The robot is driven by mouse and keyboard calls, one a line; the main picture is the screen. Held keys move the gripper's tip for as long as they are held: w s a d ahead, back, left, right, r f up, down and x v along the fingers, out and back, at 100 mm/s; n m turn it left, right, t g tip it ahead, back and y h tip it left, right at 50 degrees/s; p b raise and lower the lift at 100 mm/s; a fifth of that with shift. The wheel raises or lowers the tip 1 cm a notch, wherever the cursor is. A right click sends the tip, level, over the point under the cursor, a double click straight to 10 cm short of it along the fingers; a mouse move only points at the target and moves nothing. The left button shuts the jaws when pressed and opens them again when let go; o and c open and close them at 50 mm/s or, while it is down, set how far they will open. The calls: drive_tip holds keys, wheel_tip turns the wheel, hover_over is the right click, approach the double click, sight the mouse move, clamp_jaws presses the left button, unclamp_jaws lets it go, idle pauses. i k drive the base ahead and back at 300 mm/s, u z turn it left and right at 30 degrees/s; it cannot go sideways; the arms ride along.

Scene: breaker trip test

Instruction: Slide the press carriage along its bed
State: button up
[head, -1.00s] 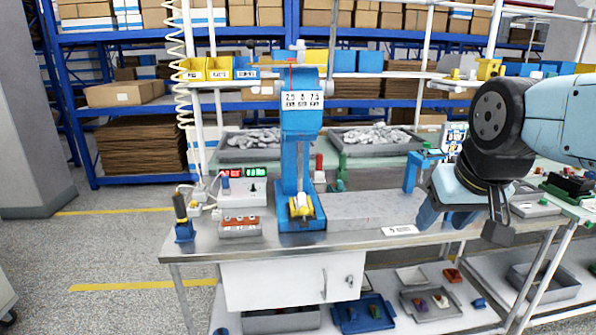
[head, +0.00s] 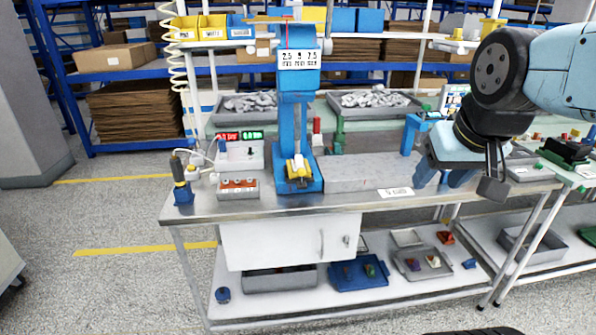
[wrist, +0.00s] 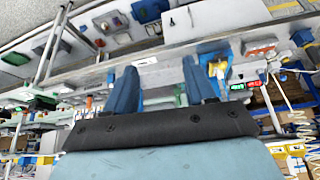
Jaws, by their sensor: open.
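The blue press (head: 297,120) stands upright on the bench, with a numbered white plate on its head. Its blue foot (head: 298,185) holds a yellow-and-white piece (head: 297,168). It sits at the left end of a flat grey bed (head: 360,178). My gripper (head: 443,178) is open and empty, fingers down over the bench to the right of the bed, well apart from the press. In the wrist view my two blue fingers (wrist: 162,85) are spread with nothing between them. The press (wrist: 195,78) shows partly behind the right finger there, and part of it is hidden.
A blue bracket (head: 410,133) stands at the bed's right. A meter box with red and green displays (head: 239,152), a red-topped block (head: 238,188) and a blue-based handle (head: 182,180) stand left of the press. Grey trays (head: 373,103) lie behind. A white drawer box (head: 290,242) hangs below.

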sight(300, 184)
drive_tip(key=z, duration=1.3)
drive_tip(key=k, duration=0.9)
drive_tip(key=u, duration=1.1)
drive_tip(key=i, duration=1)
drive_tip(key=z, duration=0.1)
